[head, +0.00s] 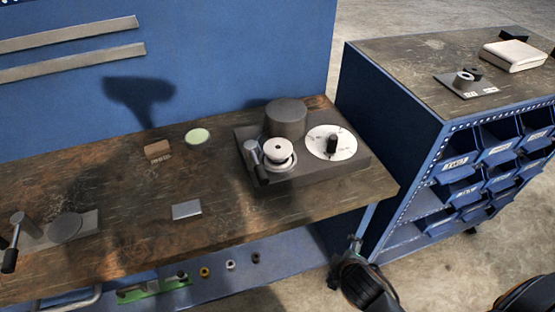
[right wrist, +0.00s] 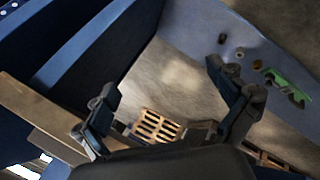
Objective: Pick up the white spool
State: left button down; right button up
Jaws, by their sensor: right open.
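The white spool (head: 278,150) sits on the dark grey device (head: 347,178) at the right end of the wooden bench, in front of a grey cylinder (head: 286,118). In the head view, part of my right gripper (head: 354,248) shows low at the bench's right end, below the bench top and well apart from the spool. In the right wrist view my right gripper (right wrist: 162,82) has its fingers spread wide with nothing between them. The spool does not show in the right wrist view. My left gripper is not in view.
The device also carries a white dial (head: 318,136) with a black knob. A small brown block (head: 158,150), a pale green disc (head: 197,136) and a grey plate (head: 187,210) lie on the bench (head: 130,238). A blue bin cabinet (head: 392,165) stands right, across a gap.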

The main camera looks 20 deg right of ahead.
aim_at(286, 159)
jog(key=w+r+n+t, duration=0.3)
jog(key=r+n, duration=0.3)
jog(key=w+r+n+t+y, duration=0.1)
jog(key=w+r+n+t, duration=0.2)
jog(key=r+n, duration=0.3)
jog(key=w+a+r+n+t+y+b, duration=0.1)
jog(key=w+r+n+t, duration=0.2)
jog(key=r+n, duration=0.3)
jog(key=shift+w+r+t, duration=0.25)
jog(key=shift+r+t, duration=0.25)
jog(key=shift+r, duration=0.6)
jog(key=w+a+n+y+p, duration=0.1)
jog(key=w+a+n+y, duration=0.1)
jog(key=n, duration=0.2)
jog(key=w+a+r+n+y, duration=0.1)
jog(key=w+a+n+y, duration=0.1)
jog(key=w+n, duration=0.1)
jog(key=w+a+n+y+p, duration=0.1)
jog(key=w+a+n+y, duration=0.1)
jog(key=n, duration=0.4)
jog(key=shift+w+a+r+p, duration=0.15)
jog(key=shift+w+a+p, duration=0.15)
jog(key=shift+w+a, duration=0.3)
jog(key=x, duration=0.3)
jog(key=f+p+x, duration=0.1)
jog(key=x, duration=0.1)
jog(key=shift+w+a, duration=0.2)
